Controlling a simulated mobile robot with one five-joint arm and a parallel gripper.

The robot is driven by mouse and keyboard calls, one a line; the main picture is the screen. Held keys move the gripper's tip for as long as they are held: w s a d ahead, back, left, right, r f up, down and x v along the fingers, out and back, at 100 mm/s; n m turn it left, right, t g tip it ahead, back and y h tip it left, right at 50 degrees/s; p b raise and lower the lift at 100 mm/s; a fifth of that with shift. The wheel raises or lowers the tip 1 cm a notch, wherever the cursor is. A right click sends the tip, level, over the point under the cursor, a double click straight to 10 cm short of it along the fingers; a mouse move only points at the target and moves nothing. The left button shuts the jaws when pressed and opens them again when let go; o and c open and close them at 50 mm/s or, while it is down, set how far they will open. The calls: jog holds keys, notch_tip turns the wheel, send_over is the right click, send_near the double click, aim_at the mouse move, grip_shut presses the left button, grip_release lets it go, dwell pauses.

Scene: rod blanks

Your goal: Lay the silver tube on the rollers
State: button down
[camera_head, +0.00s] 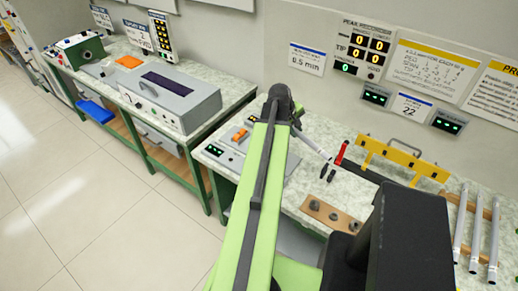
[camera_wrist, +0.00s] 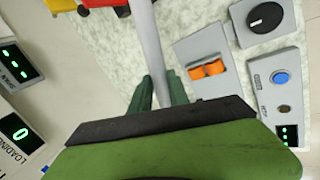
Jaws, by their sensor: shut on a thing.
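The silver tube (camera_wrist: 150,42) is held between the dark green fingers of my gripper (camera_wrist: 158,95) in the wrist view and sticks out beyond them. In the head view the tube (camera_head: 314,147) slants down to the right from the end of my arm, above the bench. My gripper is mostly hidden behind my arm there. The orange rollers (camera_wrist: 208,70) sit in a grey unit to the right of the tube in the wrist view, apart from it. In the head view the orange rollers (camera_head: 240,135) are left of my arm.
A panel with a blue button (camera_wrist: 281,77) and a black knob (camera_wrist: 265,18) stand near the rollers. More silver tubes (camera_head: 477,235) lie on a rack at right. A yellow rail (camera_head: 403,158), a red tool (camera_head: 341,153) and a brown board (camera_head: 331,215) are on the bench.

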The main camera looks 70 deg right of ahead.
jog(key=w+d+n, duration=0.1)
jog(key=w+d+f+n+t, duration=0.1)
jog(key=w+d+n, duration=0.1)
jog(key=shift+w+d+f+h+b, duration=0.1)
jog(key=shift+d+f+h+b, duration=0.1)
jog(key=shift+d+h+b, duration=0.15)
jog(key=shift+w+n, duration=0.3)
jog(key=shift+w, duration=0.05)
jog(key=w+a+f+b, duration=0.1)
jog(key=w+f+b, duration=0.6)
jog(key=w+a+f+b, duration=0.1)
jog(key=w+f+b, duration=0.3)
jog(key=shift+w+a+f, duration=0.1)
jog(key=shift+a+f, duration=0.1)
jog(key=shift+a, duration=0.15)
jog(key=shift+r, duration=0.25)
jog(key=shift+f, duration=0.25)
jog(key=c, duration=1.3)
grip_release()
jog(key=shift+r, duration=0.1)
jog(key=shift+o, duration=0.2)
